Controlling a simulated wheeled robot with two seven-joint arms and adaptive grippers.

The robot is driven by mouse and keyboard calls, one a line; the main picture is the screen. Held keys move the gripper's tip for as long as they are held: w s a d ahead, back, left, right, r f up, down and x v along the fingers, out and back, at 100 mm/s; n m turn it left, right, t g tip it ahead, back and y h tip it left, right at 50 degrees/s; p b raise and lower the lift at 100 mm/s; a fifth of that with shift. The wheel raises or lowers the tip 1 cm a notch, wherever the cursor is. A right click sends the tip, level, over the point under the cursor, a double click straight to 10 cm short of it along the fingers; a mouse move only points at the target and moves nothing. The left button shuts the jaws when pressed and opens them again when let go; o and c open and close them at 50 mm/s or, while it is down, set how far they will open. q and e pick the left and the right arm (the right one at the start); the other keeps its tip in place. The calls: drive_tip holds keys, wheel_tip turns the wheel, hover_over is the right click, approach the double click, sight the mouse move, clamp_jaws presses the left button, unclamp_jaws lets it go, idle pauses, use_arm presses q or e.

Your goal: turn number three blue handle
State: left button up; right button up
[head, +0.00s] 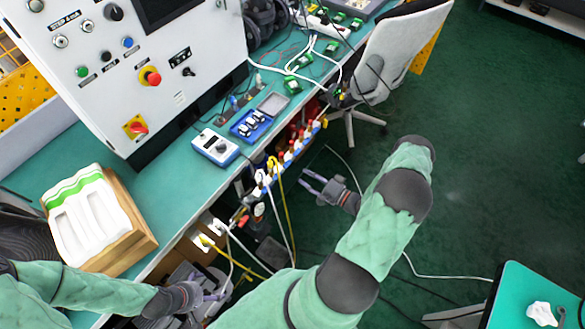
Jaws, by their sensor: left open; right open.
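A row of small valves and fittings (294,146) in red, white and blue runs along the front edge of the green bench. Single handles are too small for me to read a number or tell which is the third. My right gripper (312,187) is open and empty, a little in front of and below this row, apart from it. My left gripper (218,288) is open at the lower left, in front of the bench edge near hanging cables. It is away from the valve row, and its fingertips are partly lost among cables.
A white control cabinet (105,85) with knobs stands on the bench. A blue-white meter (215,147), blue tray (250,125) and wooden box (135,235) sit on it. Yellow and white cables (289,220) hang below.

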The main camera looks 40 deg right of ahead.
sight(287, 164)
drive_tip(key=b+x, duration=0.1)
drive_tip(key=x, duration=0.6)
drive_tip(key=shift+w+a, duration=0.1)
drive_tip(key=shift+w, duration=0.05)
clamp_jaws()
